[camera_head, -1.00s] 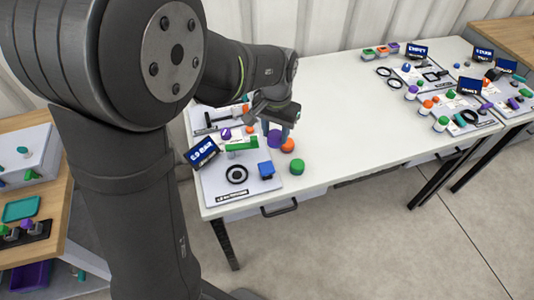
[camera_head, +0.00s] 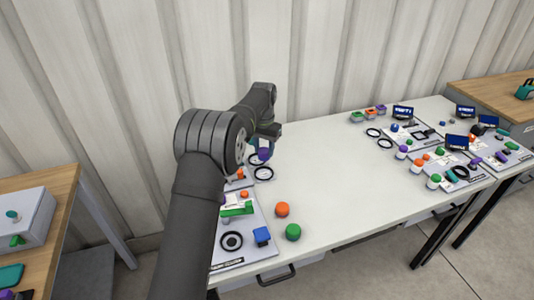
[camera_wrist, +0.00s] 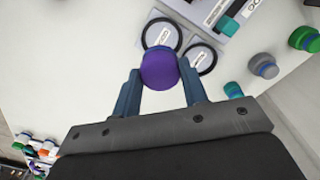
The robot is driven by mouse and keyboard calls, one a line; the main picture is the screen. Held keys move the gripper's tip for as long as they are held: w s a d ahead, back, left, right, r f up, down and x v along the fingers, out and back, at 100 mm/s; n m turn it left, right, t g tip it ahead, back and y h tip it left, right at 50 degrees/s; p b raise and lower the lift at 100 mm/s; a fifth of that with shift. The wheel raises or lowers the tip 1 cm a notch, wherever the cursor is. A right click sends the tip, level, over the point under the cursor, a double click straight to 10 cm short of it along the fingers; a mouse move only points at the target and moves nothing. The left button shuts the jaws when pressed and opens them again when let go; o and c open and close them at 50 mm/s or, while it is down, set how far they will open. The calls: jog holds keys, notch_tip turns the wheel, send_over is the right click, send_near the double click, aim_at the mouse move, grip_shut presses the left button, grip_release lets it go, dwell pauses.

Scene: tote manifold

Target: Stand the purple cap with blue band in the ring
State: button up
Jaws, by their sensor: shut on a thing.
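My gripper (camera_head: 262,148) is shut on the purple cap (camera_head: 265,155) near the back of the white table. The cap looks held above the table. Which ring the task means, I cannot tell.
The table's middle (camera_head: 335,180) is clear; more boards lie at the right.

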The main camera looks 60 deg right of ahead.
aim_at(263, 150)
jog(key=shift+w+d+f, duration=0.15)
jog(key=shift+f, duration=3.9)
jog(key=o, duration=1.1)
jog(key=shift+c, duration=0.2)
notch_tip(263, 150, up, 17)
jog(key=shift+r, duration=0.2)
